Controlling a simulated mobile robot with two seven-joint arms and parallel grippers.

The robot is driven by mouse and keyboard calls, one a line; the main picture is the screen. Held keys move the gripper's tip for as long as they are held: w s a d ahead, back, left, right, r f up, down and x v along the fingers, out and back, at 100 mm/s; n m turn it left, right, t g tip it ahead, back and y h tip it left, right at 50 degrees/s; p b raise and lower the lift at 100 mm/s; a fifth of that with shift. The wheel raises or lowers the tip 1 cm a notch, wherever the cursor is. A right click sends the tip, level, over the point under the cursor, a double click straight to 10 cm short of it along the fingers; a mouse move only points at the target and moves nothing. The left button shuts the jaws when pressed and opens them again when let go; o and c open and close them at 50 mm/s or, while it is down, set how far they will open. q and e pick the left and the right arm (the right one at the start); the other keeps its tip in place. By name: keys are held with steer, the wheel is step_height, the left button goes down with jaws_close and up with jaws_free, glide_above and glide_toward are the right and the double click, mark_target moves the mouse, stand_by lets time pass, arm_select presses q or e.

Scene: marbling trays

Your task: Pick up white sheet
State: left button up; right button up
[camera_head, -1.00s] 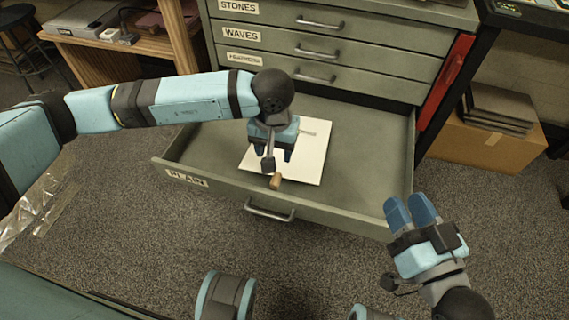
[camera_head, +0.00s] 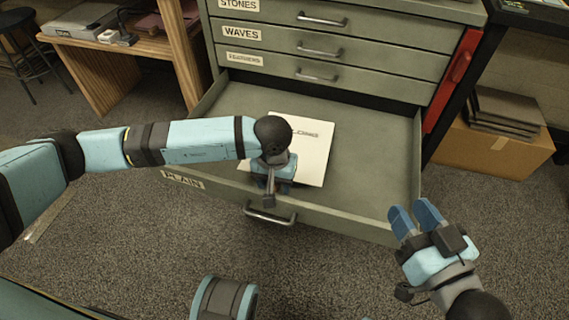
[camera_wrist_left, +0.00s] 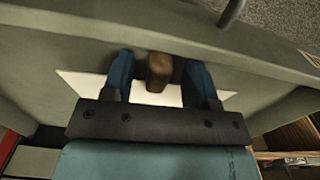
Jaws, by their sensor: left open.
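The white sheet (camera_head: 314,158) lies flat in the open drawer labelled PLAIN, with some faint printing near its upper edge. My left gripper (camera_head: 272,184) hangs over the sheet's near edge and hides part of it. In the left wrist view my left gripper (camera_wrist_left: 161,80) is open, with its two blue fingers apart and the white sheet (camera_wrist_left: 88,84) below them. A small brown block-like piece (camera_wrist_left: 159,70) shows between the fingers; I cannot tell what it rests on. My right gripper (camera_head: 418,217) is outside the drawer at the right, its two blue fingers slightly apart.
The open drawer (camera_head: 375,165) has a front wall with a handle (camera_head: 270,214). Closed drawers labelled WAVES and STONES (camera_head: 318,49) are above. A cardboard box (camera_head: 490,145) stands at the right and a wooden desk (camera_head: 150,58) at the back left.

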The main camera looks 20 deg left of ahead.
arm_select(q)
jaws_close()
steer(key=shift+r, duration=0.1)
